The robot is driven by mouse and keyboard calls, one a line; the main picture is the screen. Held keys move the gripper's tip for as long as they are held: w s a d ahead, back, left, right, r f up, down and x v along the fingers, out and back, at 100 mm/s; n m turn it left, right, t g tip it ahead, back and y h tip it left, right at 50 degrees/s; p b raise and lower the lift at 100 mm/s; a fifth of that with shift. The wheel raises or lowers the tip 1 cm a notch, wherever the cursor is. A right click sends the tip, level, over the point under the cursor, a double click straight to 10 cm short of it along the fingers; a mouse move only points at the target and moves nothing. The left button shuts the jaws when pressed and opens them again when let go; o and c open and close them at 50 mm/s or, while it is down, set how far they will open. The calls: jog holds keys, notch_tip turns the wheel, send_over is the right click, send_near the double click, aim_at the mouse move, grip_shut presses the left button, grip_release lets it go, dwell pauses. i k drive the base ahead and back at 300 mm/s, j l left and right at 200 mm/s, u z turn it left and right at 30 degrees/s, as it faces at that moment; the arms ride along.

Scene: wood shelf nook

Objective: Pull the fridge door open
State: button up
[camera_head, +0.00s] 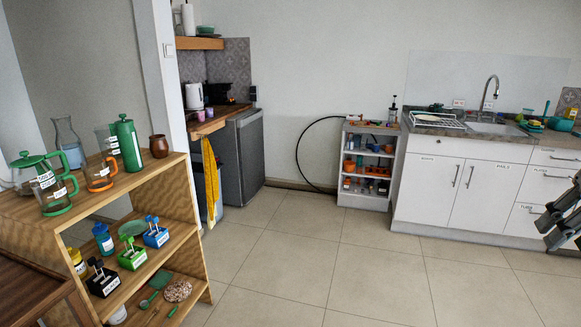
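The small dark grey fridge (249,157) stands in the kitchen nook left of the middle, on the floor beside the wooden counter. It looks shut, but no handle can be made out from here. My gripper (562,216) shows at the right edge, partly cut off by the frame. It is far from the fridge and nothing is seen in it. Its fingers are too cropped to tell whether they are open or shut.
A wooden shelf (190,209) with jugs stands at the near left. A yellow towel (210,177) hangs by the counter. A small white shelf (367,199) and sink cabinets (456,198) line the back wall. The tiled floor (310,250) is clear.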

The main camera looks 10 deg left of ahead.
aim_at(249, 128)
jog(key=i+j+u, duration=0.25)
jog(key=i, duration=0.6)
jog(key=i+u, duration=0.3)
jog(key=i, duration=2.85)
jog(key=i+l+u, duration=0.1)
jog(key=i+u, duration=0.2)
jog(key=i, duration=0.15)
jog(key=i+l+u, duration=0.25)
jog(key=i, duration=0.2)
jog(key=i+l+u, duration=0.95)
jog(key=u, duration=0.2)
jog(key=i+l+u, duration=0.4)
jog(key=l, duration=0.15)
jog(key=l+z, duration=0.1)
